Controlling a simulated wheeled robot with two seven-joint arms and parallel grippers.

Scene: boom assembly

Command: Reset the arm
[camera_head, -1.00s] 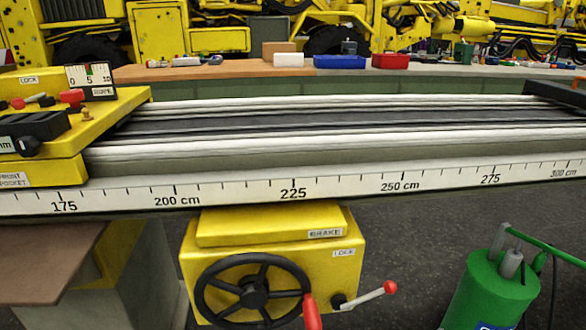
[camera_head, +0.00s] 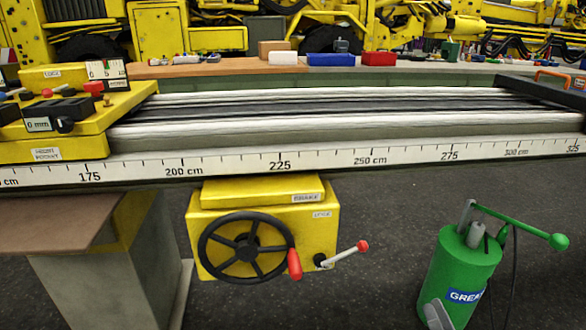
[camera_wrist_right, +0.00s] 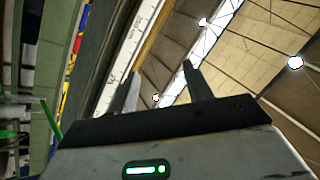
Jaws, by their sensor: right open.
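My right gripper (camera_wrist_right: 158,75) shows in the right wrist view. Its two dark fingers stand apart with nothing between them, and behind them are the roof beams and lamps. In the head view a small grey shape at the bottom edge, in front of the green grease pump (camera_head: 462,262), may be part of my right gripper (camera_head: 437,316); too little shows to be sure. My left gripper and arm are not in the head view.
A long rail with a centimetre scale (camera_head: 330,158) crosses the head view. A yellow carriage (camera_head: 60,150) sits at its left end. A yellow brake box with a black handwheel (camera_head: 247,247) hangs below. Dark floor (camera_head: 385,240) is clear between box and pump.

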